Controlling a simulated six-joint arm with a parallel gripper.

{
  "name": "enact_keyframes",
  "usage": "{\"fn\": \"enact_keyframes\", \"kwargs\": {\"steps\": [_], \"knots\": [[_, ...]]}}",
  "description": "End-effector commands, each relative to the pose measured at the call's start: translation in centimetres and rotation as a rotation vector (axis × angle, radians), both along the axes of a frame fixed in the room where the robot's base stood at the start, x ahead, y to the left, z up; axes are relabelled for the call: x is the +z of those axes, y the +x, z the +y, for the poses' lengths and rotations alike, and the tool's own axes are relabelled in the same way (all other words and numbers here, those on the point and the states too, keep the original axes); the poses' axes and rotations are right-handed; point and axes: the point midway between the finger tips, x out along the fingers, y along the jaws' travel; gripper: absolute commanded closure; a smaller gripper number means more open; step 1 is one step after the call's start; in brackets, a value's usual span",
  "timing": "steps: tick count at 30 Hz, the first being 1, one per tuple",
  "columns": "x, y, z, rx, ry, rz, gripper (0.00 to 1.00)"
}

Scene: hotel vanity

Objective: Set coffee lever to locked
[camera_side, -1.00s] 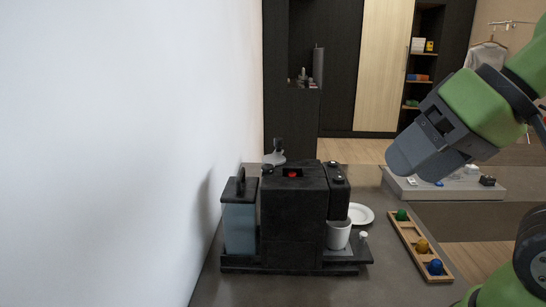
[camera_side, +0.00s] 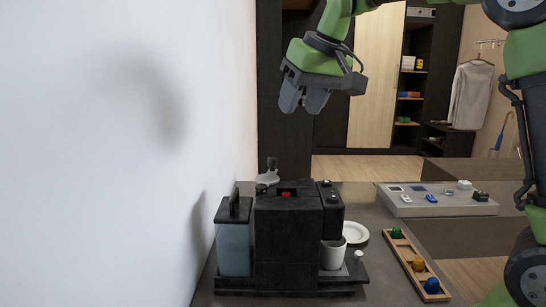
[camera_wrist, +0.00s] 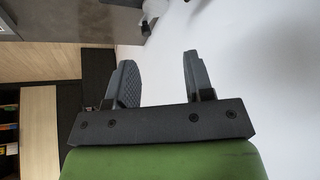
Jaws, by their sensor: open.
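The black coffee machine (camera_side: 288,240) stands on the counter beside the white wall, with a red part (camera_side: 285,195) on top. A blue-grey tank (camera_side: 233,248) with a black upright handle (camera_side: 235,203) is at its left. I cannot tell for sure which part is the coffee lever. My gripper (camera_side: 303,102) hangs in the air, well above the machine in the picture and apart from it. In the wrist view my gripper (camera_wrist: 160,62) shows two separated fingers with nothing between them.
A white cup (camera_side: 333,257) sits at the machine's right, near a white plate (camera_side: 355,232). A wooden tray (camera_side: 409,262) holds green, yellow and blue balls. A grey panel (camera_side: 438,207) with small items is at the back right. The wall (camera_side: 120,180) bounds the left.

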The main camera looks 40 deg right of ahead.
Motion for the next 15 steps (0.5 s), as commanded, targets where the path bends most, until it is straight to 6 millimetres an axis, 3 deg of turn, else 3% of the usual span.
{"fn": "enact_keyframes", "kwargs": {"steps": [1, 6, 15], "knots": [[-0.8, 2.1, -0.8, -0.001, -0.016, 0.019, 0.52], [-3.1, 6.5, -3.0, -0.003, -0.063, 0.059, 0.52], [-5.5, 8.8, -4.4, -0.005, -0.091, 0.084, 0.52]]}}
